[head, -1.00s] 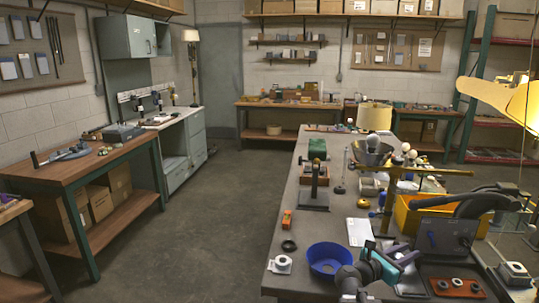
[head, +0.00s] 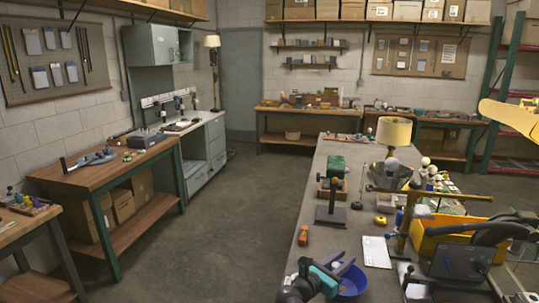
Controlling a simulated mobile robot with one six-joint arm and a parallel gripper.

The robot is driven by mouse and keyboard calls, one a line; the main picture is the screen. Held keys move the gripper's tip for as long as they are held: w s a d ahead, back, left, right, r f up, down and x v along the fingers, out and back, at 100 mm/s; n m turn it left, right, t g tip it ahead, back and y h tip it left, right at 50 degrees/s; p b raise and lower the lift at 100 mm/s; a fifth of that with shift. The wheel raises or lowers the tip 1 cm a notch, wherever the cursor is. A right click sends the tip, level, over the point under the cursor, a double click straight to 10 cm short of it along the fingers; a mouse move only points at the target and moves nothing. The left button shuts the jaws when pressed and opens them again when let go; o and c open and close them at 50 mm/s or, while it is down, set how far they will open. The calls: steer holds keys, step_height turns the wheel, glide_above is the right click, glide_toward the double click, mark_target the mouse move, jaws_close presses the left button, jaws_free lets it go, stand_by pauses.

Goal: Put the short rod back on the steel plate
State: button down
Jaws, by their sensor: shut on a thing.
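I cannot pick out the steel plate with certainty. A flat grey-blue piece (head: 95,157) with a dark upright handle lies on the wooden bench at left, and a grey box-like item (head: 146,138) sits farther back on that bench.
The long grey table (head: 325,250) at right is crowded: blue bowl (head: 353,281), orange item (head: 304,235), green-topped stand (head: 331,195), white sheet (head: 376,252), yellow bin (head: 440,235). The wooden bench (head: 75,178) stands at left. Open floor (head: 230,225) lies between them.

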steer(key=s+a+r+p, duration=0.2)
steer(key=s+a, duration=0.1)
steer(key=a, duration=0.3)
steer(key=shift+a, duration=0.4)
steer(key=shift+s, duration=0.1)
step_height(320, 180, down, 5)
steer(key=b, duration=0.4)
steer(key=shift+b, duration=0.35)
